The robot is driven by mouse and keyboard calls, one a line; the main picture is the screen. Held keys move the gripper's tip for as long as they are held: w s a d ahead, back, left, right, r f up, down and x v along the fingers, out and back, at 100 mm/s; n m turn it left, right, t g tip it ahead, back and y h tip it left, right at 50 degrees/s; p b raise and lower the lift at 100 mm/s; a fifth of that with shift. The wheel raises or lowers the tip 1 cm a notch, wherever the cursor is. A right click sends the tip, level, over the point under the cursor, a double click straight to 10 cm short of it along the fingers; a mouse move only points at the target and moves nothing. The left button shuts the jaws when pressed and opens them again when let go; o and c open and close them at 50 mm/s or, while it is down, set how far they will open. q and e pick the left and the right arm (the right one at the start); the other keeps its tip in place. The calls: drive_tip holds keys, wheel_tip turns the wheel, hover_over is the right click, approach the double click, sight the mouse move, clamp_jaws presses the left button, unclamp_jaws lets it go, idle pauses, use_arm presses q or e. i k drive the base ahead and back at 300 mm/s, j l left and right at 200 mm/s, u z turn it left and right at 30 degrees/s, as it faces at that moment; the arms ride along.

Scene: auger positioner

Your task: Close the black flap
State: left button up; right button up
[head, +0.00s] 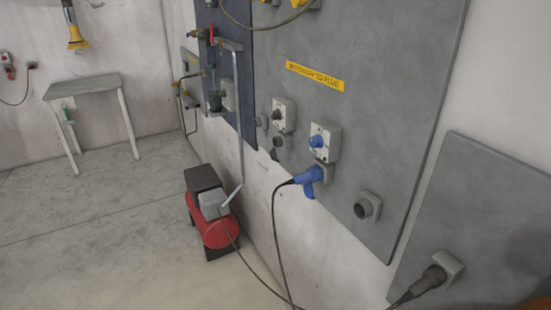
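I cannot clearly make out which part is the black flap. A grey switch box with a dark knob (281,116) is on the grey wall panel (390,90), with a small dark grey socket (279,143) below it. Whether that socket's cover is open or shut is too small to tell. A round dark grey socket (367,207) sits lower right on the panel. Neither of my grippers is in view.
A blue plug (311,179) with a cable sits under a blue-knobbed switch box (324,141). A black plug (430,281) sits on the lower right panel (490,220). A red and black machine (213,222) stands by the wall. A grey table (82,87) stands at the back. Floor at left is clear.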

sight(273, 152)
drive_tip(key=i+j+z, duration=0.1)
drive_tip(key=i+j, duration=0.75)
drive_tip(key=j+z, duration=0.1)
drive_tip(key=z, duration=1.05)
